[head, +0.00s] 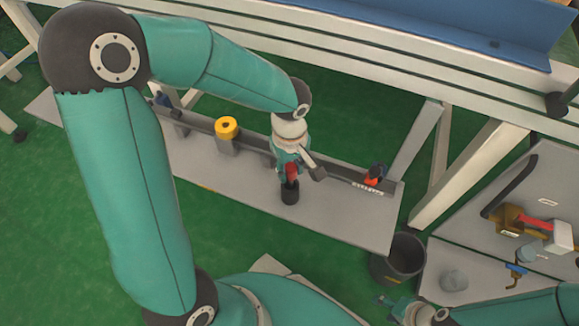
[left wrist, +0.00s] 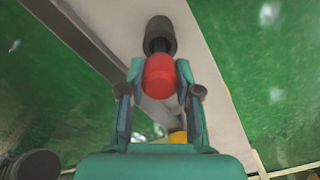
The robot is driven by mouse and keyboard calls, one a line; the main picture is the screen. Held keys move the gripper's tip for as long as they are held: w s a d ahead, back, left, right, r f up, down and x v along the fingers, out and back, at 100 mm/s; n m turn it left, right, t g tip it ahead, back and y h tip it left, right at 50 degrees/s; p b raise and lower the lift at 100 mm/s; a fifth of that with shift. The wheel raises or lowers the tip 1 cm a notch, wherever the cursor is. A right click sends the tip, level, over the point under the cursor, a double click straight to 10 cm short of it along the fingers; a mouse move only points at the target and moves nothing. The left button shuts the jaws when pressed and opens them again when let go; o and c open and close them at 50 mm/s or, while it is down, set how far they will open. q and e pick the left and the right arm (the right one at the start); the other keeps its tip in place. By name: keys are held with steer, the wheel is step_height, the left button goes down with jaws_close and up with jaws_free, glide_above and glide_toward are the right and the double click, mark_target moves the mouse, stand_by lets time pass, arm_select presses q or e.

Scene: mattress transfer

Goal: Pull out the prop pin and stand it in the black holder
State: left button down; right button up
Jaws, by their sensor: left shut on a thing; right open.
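The prop pin has a red grip (head: 292,172) and a dark shaft. My left gripper (head: 289,164) is shut on the red grip above the grey bench. The black holder (head: 290,194) is a short dark cylinder standing on the bench directly below the pin. In the left wrist view the red grip (left wrist: 160,75) sits between the fingers of my left gripper (left wrist: 160,92), and the dark shaft meets the mouth of the black holder (left wrist: 161,33). I cannot tell how deep the shaft sits. My right gripper (head: 390,304) is open and empty at the bottom, right of centre.
The grey bench (head: 235,182) carries a yellow roll (head: 227,127) on a grey block and a small orange-and-black item (head: 374,174). A dark bucket (head: 398,257) stands on the green floor by the bench's right end. A grey table (head: 437,261) with tools is at right.

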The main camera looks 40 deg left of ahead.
arm_select(q)
steer(key=shift+f+b, duration=1.5)
steer(key=shift+f, duration=0.15)
steer(key=c, duration=0.7)
jaws_free()
steer(key=shift+r, duration=0.1)
step_height(320, 180, up, 12)
steer(key=shift+f, duration=0.1)
steer(key=shift+s, duration=0.1)
